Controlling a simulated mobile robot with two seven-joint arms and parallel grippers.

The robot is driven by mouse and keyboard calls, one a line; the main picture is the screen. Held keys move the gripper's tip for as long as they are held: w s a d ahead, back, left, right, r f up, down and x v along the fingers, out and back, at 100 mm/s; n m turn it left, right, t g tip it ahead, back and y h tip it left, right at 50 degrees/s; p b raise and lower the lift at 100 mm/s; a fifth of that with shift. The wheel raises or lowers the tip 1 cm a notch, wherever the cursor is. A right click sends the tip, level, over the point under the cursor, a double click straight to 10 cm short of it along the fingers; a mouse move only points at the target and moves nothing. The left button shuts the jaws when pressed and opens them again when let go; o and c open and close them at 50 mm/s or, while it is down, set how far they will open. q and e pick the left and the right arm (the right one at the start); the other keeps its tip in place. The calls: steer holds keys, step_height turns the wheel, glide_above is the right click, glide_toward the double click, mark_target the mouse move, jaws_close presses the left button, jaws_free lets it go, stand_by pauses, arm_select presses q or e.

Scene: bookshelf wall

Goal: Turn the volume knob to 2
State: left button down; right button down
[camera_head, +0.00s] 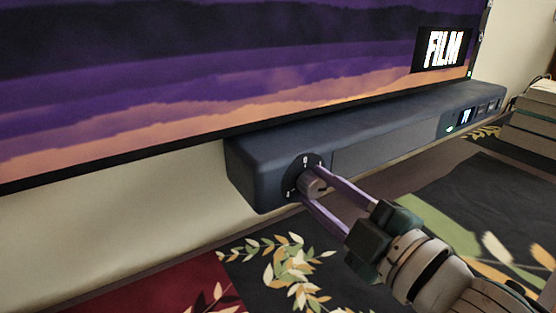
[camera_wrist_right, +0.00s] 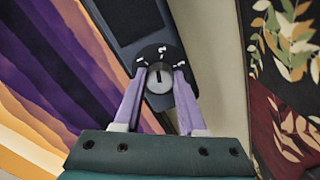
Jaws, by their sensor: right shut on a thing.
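The volume knob (camera_head: 313,185) is a small grey round knob on a black dial plate with white marks, at the left end of a dark blue-grey soundbar (camera_head: 280,147). The knob also shows in the right wrist view (camera_wrist_right: 159,79), with a dark line on its face. My right gripper (camera_head: 314,187) comes from the lower right, its two purple fingers on either side of the knob and closed on it. In the wrist view the fingertips (camera_wrist_right: 159,75) flank the knob. I cannot read which mark the knob points to. My left gripper is not in view.
A large screen (camera_head: 220,80) with a purple and orange picture and a FILM label stands just above and behind the soundbar. Small lit displays (camera_head: 466,116) sit at the soundbar's right end. Books (camera_head: 537,115) are stacked at the far right. A dark leaf-patterned cloth (camera_head: 300,265) lies below.

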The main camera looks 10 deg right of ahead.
steer(key=shift+m, duration=1.1)
steer(key=shift+c, duration=2.4)
jaws_free()
steer(key=shift+p, duration=0.3)
steer(key=p+v, duration=0.1)
steer(key=v, duration=0.9)
